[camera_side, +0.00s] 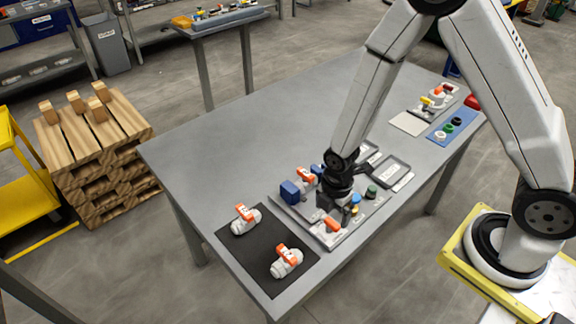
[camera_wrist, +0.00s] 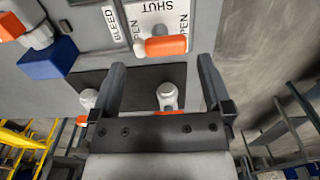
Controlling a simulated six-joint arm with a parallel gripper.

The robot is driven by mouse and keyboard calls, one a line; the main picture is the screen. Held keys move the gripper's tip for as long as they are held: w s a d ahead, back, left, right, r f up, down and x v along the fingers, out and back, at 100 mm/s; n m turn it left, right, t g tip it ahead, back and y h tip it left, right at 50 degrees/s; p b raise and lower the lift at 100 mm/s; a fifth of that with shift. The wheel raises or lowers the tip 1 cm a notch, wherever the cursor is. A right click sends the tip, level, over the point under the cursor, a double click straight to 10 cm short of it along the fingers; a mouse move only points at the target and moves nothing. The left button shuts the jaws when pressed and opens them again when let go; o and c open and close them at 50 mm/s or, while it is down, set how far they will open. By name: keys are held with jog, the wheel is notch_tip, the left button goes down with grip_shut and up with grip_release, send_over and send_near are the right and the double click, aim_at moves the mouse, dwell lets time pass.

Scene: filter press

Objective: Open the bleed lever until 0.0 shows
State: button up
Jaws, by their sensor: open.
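The bleed lever (camera_wrist: 166,46) is an orange handle on a white plate printed SHUT and OPEN, with BLEED beside it, in the wrist view. It lies crosswise in that picture, below the word SHUT. In the side view the orange lever (camera_side: 332,225) is at the panel's near end, just below my gripper (camera_side: 334,203). In the wrist view my gripper (camera_wrist: 161,64) is open, its dark fingers spread wide on either side of the lever's line. The lever shows just beyond the fingertips; I cannot tell whether they touch. No readable number shows in either view.
A black mat (camera_side: 240,255) with two white valves with orange handles lies by the panel. A blue block (camera_side: 290,191) and another orange lever (camera_side: 306,175) stand on the panel.

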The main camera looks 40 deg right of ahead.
jog(key=shift+r, duration=2.4)
jog(key=r+m, duration=0.2)
notch_tip(320, 180, up, 8)
jog(key=m+t, duration=0.2)
jog(key=m, duration=1.1)
send_over(331, 221)
jog(key=s+d, duration=0.3)
jog(key=d, duration=0.2)
jog(key=shift+s+d+r+m+t, duration=0.15)
jog(key=shift+r+m, duration=0.1)
jog(key=shift+m, duration=0.55)
jog(key=shift+s+d+r+m+t, duration=0.15)
jog(key=shift+r+m, duration=0.1)
jog(key=shift+m, duration=0.55)
